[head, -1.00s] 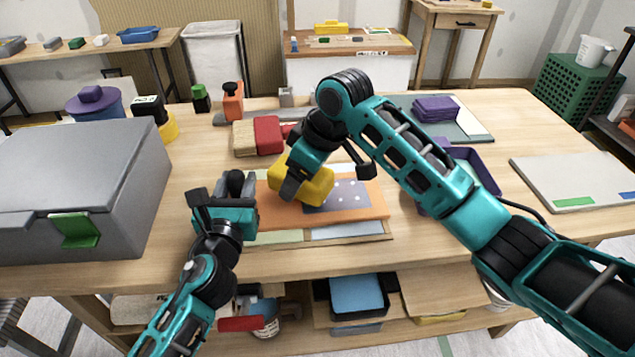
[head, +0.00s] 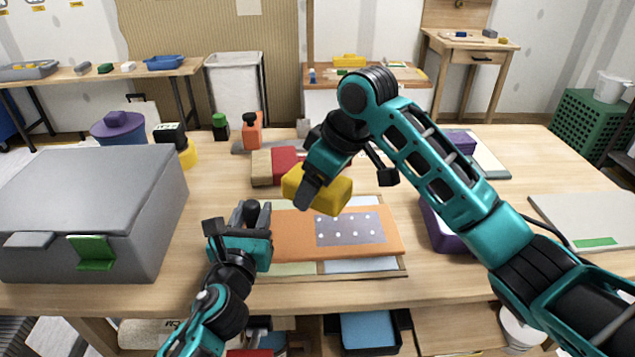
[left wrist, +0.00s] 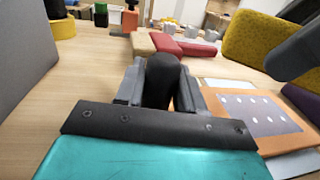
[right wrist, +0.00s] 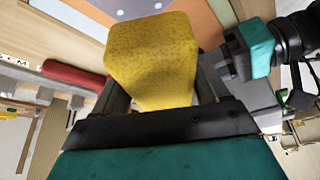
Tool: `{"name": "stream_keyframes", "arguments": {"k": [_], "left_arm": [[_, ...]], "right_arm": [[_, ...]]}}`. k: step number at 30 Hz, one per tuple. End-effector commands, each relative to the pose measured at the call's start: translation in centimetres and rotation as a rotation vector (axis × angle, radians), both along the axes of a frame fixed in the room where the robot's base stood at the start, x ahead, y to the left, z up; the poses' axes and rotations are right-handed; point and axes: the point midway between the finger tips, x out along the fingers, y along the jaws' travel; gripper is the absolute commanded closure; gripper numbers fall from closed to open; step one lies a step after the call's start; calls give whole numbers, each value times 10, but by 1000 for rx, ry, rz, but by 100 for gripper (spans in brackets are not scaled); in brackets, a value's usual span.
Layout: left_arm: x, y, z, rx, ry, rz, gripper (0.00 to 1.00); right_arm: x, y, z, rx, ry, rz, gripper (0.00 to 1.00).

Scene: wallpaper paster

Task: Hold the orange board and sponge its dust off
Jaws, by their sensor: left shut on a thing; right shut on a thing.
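The orange board (head: 289,240) lies flat on the table, with a grey patch (head: 350,231) bearing pale dots on its right part. It also shows in the left wrist view (left wrist: 218,92). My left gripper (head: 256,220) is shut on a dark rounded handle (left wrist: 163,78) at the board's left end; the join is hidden. My right gripper (head: 308,186) is shut on the yellow sponge (head: 329,193), which fills the jaws in the right wrist view (right wrist: 150,60). The sponge appears apart from the board, over its far edge. I cannot tell dust from the patch pattern.
A grey box (head: 85,205) with a green latch stands at left. Red and tan blocks (head: 285,163) lie behind the board. A purple tray (head: 441,228) stands to its right, partly behind my right arm. A pale panel (head: 583,213) lies farther right.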

Motion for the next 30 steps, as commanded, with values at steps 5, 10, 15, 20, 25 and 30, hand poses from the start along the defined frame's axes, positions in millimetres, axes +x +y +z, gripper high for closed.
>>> {"name": "stream_keyframes", "arguments": {"k": [5,10,15,20,25,30], "left_arm": [[-1,1,-6,3,13,2,100],[-1,1,-6,2,11,2,50],[-1,1,-4,2,8,1,34],[0,0,-3,2,6,1,32],[-4,1,-3,2,5,1,32],[-27,4,-3,2,6,0,32]], "right_arm": [[0,0,-1,0,0,0,58],[0,0,-1,0,0,0,58],[0,0,0,0,0,0,58],[0,0,0,0,0,0,58],[0,0,0,0,0,0,58],[0,0,0,0,0,0,58]]}}
